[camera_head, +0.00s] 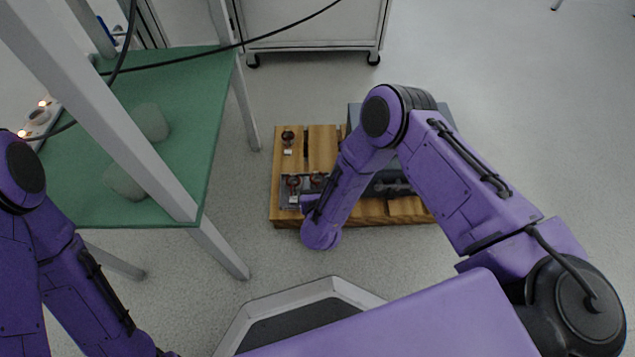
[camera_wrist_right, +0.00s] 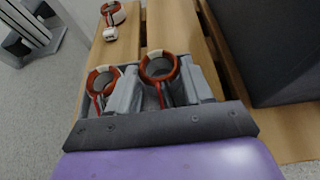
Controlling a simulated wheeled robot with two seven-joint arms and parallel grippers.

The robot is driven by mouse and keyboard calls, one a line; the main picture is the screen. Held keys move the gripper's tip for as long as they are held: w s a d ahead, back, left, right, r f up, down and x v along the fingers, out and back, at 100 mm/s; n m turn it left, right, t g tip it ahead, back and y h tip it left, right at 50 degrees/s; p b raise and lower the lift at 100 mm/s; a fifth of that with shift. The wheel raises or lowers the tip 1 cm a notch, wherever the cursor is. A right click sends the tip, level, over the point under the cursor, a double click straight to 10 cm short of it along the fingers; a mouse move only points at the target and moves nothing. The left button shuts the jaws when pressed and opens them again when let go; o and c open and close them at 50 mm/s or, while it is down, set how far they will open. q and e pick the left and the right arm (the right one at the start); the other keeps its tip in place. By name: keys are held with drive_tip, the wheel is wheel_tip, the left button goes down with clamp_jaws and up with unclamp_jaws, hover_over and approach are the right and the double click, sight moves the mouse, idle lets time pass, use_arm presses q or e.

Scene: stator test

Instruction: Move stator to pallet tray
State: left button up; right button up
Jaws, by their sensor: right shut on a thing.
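A wooden pallet (camera_head: 322,140) lies on the floor, partly hidden by my right arm. My right gripper (camera_wrist_right: 160,92) is low over its left front part and shut on a stator (camera_wrist_right: 160,68), an orange-brown ring with a white patch and red leads. A second, similar stator (camera_wrist_right: 103,80) is close at its left in the wrist view. A third stator (camera_wrist_right: 113,12) with a small white block sits apart on the pallet boards, and also shows in the head view (camera_head: 288,135). Whether the held stator touches anything below is hidden. My left gripper is outside the view.
A dark grey box (camera_wrist_right: 268,50) stands on the pallet's right part. A green-topped table (camera_head: 205,85) with rounded grey objects (camera_head: 149,122) is at left, with a grey post. A wheeled white cabinet (camera_head: 310,22) stands behind. Floor right of the pallet is clear.

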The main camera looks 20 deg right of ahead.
drive_tip(key=shift+f, duration=0.15)
drive_tip(key=shift+f+b, duration=0.2)
drive_tip(key=shift+b, duration=0.1)
idle(0.3)
drive_tip(key=o, duration=1.2)
drive_tip(key=shift+f, duration=0.1)
